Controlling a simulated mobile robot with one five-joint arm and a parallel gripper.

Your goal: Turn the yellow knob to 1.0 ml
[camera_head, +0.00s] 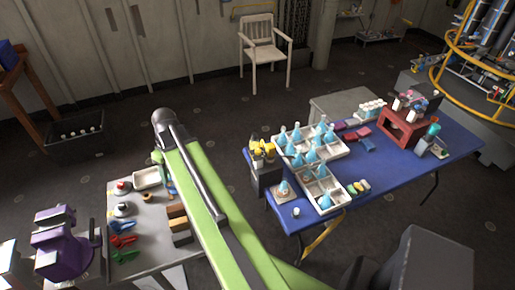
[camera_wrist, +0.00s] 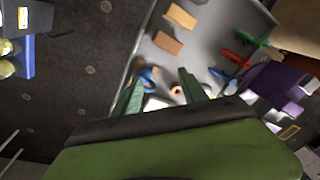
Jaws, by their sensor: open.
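I cannot make out a yellow knob with a scale for certain. In the head view, several yellow-topped items (camera_head: 262,152) stand in a dark holder at the left end of the blue table. Yellow round shapes (camera_wrist: 6,68) also show at the left edge of the wrist view, partly cut off. My gripper (camera_wrist: 162,72) is open in the wrist view, its two green fingers apart with nothing held. It is over the grey table, with a blue-handled tool (camera_wrist: 149,75) and a small tan ring (camera_wrist: 176,90) seen beyond the fingers. In the head view my arm hides the fingers.
The blue table (camera_head: 395,170) carries white trays of blue cones (camera_head: 310,150) and a red rack (camera_head: 402,128). Dark floor lies between the tables.

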